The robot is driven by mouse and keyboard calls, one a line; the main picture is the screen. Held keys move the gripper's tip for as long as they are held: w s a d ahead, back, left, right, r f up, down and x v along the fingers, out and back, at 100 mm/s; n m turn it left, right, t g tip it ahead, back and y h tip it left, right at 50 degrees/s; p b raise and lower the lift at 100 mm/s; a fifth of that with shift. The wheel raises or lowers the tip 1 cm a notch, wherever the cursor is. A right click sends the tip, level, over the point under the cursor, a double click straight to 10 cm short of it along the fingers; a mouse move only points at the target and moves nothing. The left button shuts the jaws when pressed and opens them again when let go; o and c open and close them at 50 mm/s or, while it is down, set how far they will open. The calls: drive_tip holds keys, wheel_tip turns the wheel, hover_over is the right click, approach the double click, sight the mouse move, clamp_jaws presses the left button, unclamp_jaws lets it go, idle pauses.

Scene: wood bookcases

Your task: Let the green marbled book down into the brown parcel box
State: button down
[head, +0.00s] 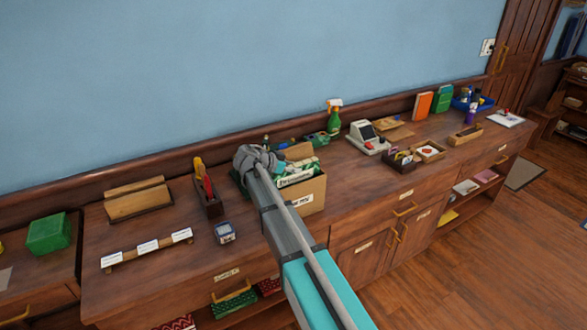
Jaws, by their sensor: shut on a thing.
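The brown parcel box (312,196) stands open on the wooden counter, with a flap raised at its back. Green and cream items (297,172) show in its mouth. My gripper (256,158) is at the box's back left corner, at about rim height in the picture. It is shut on the green marbled book (236,177), of which only a dark green edge shows left of the gripper. My gripper and arm hide the rest of the book and the box's left side. I cannot tell whether the book is inside the rim.
A dark holder with red and yellow tools (207,194) and a small blue-and-white box (224,232) stand to the left. A green spray bottle (334,118) and a cash register (368,138) stand to the right. A blue wall rises behind the counter.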

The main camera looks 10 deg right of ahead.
drive_tip(key=shift+s+f, duration=0.45)
drive_tip(key=shift+c, duration=1.2)
unclamp_jaws()
drive_tip(key=shift+s+b, duration=0.1)
drive_tip(key=shift+b, duration=0.25)
drive_tip(key=shift+d, duration=0.1)
drive_tip(key=shift+o, duration=1.2)
drive_tip(key=shift+r, duration=0.1)
